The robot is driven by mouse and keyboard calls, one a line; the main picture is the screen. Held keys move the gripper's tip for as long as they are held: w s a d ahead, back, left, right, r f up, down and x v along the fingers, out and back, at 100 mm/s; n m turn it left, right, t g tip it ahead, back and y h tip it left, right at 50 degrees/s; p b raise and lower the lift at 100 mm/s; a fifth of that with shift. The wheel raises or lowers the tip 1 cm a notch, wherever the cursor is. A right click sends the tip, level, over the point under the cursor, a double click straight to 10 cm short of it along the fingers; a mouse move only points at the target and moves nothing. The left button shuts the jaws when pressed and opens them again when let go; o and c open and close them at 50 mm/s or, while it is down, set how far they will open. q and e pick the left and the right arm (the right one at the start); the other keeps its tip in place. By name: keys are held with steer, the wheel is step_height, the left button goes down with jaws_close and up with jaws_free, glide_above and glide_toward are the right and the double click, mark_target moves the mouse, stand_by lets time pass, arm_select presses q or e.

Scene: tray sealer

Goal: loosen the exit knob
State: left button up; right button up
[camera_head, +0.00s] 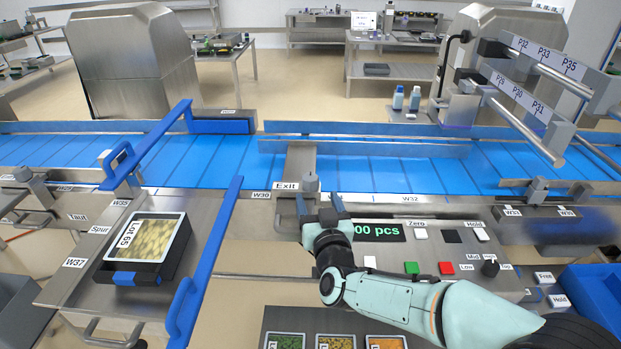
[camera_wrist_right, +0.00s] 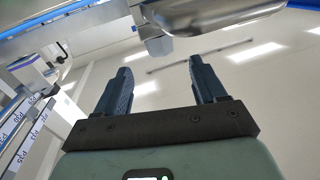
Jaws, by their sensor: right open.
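The exit knob (camera_head: 311,183) is a small grey knob beside the white "Exit" label (camera_head: 286,186), on the near edge of the blue conveyor. My right gripper (camera_head: 318,200) is open, with its two dark blue fingers just on the near side of the knob and apart from each other. In the right wrist view the open fingers (camera_wrist_right: 159,68) have nothing between them. A grey block (camera_wrist_right: 158,45) shows beyond the fingertips there; I cannot tell if it is the knob. Whether a finger touches the knob is unclear. My left gripper is not in view.
The control panel (camera_head: 455,257) with buttons and a "00 pcs" display lies right of the gripper, partly behind my right arm. A blue guide rail (camera_head: 205,262) rises at left, beside a tray (camera_head: 148,241). The conveyor (camera_head: 380,176) runs behind the knob.

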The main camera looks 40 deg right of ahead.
mark_target(312, 185)
steer(key=x, duration=0.9)
steer(key=shift+f+p, duration=0.1)
steer(key=shift+p, duration=0.25)
steer(key=c, duration=1)
steer(key=shift+o, duration=0.2)
